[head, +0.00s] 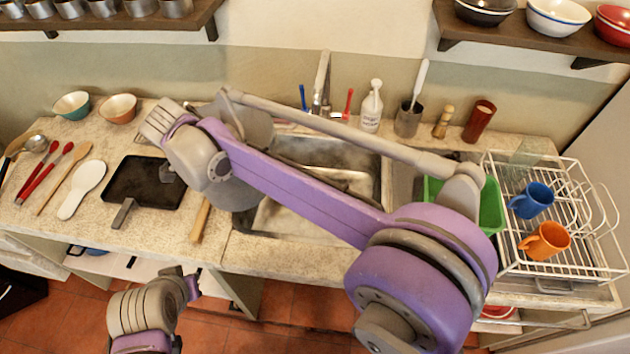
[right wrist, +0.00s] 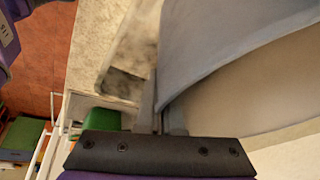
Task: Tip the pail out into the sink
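The pail (right wrist: 225,65) is a large grey, curved vessel filling the upper right of the right wrist view. My right gripper (right wrist: 160,115) has its two fingers close together at the pail's near edge and appears shut on its wall. In the head view a grey rounded part, apparently the pail (head: 252,118), shows behind my purple right arm at the sink's back left. The pail looks tilted; its contents are hidden. The sink (head: 386,185) is a metal basin in the counter, partly covered by my arm.
A dark tray (head: 140,185) and utensils lie left of the sink. A soap bottle (head: 372,106) and faucet (head: 321,85) stand behind it. A green tub (head: 490,210) and a dish rack (head: 575,265) with two mugs are right. Shelves with bowls and cups hang above.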

